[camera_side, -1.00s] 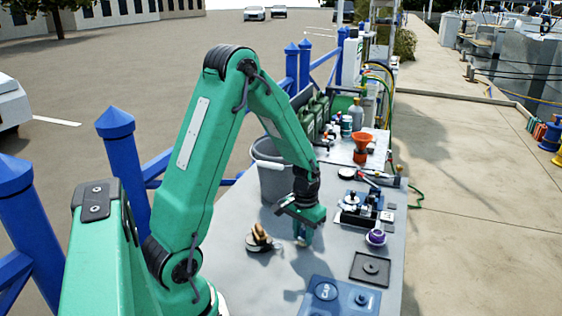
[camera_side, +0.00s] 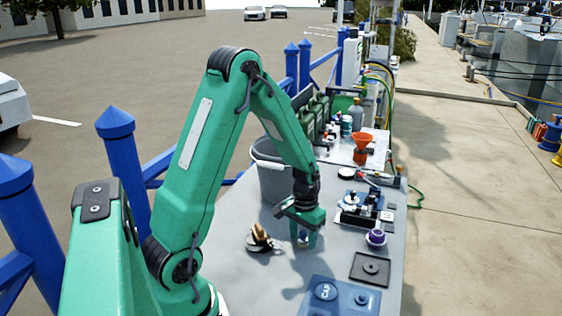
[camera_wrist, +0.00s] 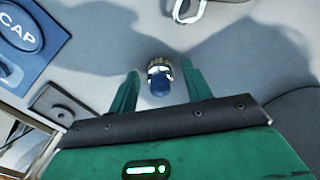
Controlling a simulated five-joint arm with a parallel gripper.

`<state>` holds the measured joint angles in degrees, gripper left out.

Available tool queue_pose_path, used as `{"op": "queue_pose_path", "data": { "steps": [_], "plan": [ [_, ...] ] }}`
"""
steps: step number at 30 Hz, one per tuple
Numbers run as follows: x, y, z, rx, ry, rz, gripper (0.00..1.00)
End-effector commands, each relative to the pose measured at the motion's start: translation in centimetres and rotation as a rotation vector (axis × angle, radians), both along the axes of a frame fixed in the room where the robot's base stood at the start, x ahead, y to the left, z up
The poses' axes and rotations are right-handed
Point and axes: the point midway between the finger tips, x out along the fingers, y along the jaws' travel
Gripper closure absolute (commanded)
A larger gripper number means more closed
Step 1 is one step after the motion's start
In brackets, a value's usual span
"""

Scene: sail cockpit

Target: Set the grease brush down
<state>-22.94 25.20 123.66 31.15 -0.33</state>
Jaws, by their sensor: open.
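The grease brush, as I take it, is a small blue piece with a tan bristled end (camera_wrist: 159,80). It lies between my two green fingers in the wrist view, with a gap on both sides. In the side view it is a small pale and blue shape (camera_side: 303,241) at the fingertips, on or very close to the grey table. My gripper (camera_side: 304,246) points down over the middle of the table. Its fingers are apart in the wrist view (camera_wrist: 160,70). Whether the brush fully rests on the table is hard to see.
A tan and dark item (camera_side: 260,238) lies just left of my gripper. A grey bucket (camera_side: 272,180) stands close behind. A blue cap tray (camera_side: 338,298) and black square plate (camera_side: 370,268) are at front right. A purple-topped piece (camera_side: 376,237) stands to the right.

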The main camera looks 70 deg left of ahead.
Motion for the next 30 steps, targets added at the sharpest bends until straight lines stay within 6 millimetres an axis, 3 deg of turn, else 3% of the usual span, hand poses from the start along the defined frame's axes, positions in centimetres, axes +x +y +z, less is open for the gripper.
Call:
{"op": "queue_pose_path", "data": {
  "steps": [11, 30],
  "plan": [
    [0.1, 0.0, 2.3, 0.002, -0.005, 0.000, 0.51],
    [0.1, 0.0, 11.2, 0.001, -0.003, 0.000, 0.51]
  ]
}}
